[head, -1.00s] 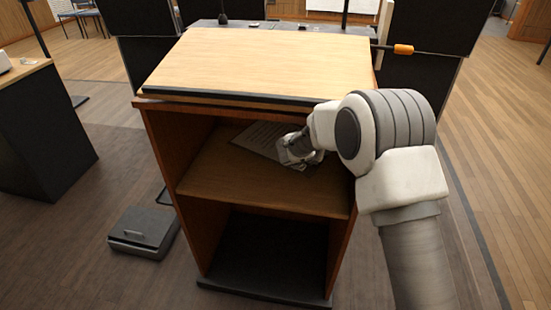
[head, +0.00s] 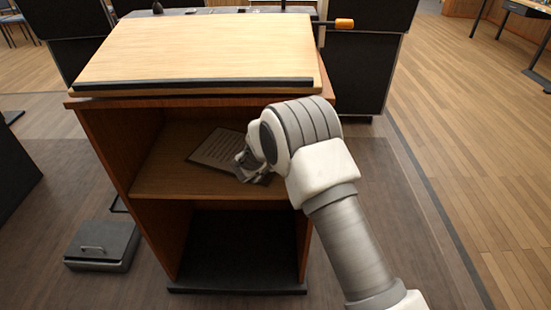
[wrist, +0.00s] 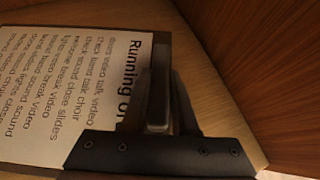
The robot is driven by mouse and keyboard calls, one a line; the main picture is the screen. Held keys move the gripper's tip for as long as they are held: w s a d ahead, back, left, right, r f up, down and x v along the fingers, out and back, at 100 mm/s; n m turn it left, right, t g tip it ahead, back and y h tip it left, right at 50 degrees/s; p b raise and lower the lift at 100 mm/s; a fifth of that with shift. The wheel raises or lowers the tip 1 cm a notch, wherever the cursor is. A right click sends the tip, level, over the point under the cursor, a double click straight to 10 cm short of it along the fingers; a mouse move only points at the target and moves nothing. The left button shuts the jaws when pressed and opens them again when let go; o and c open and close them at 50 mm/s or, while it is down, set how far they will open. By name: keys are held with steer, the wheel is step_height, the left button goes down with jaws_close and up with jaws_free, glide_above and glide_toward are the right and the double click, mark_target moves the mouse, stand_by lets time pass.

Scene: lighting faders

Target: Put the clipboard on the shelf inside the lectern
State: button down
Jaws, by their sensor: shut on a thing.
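The clipboard (head: 217,148), dark-edged with a printed sheet, is inside the lectern at the level of its middle shelf (head: 165,178). In the wrist view the clipboard (wrist: 70,100) fills the left, with its printed heading beside my fingers. My gripper (head: 246,170) reaches into the upper opening from the right and is shut on the clipboard's near right edge. The fingers also show in the wrist view (wrist: 160,110). The clipboard looks flat on or just above the shelf; I cannot tell whether it touches. My gripper hides its near right corner.
The lectern's sloped top (head: 200,48) overhangs the opening. In the wrist view the lectern's side wall (wrist: 260,70) is close on the right. A dark case (head: 102,246) lies on the floor at left. An orange-tipped rod (head: 344,23) sticks out at the top right.

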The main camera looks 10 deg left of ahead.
steer(key=shift+f, duration=0.1)
steer(key=c, duration=0.7)
jaws_free()
steer(key=shift+r, duration=0.3)
steer(key=p+v, duration=0.2)
steer(key=v, duration=1)
steer(key=shift+f, duration=0.15)
steer(key=shift+s, duration=0.1)
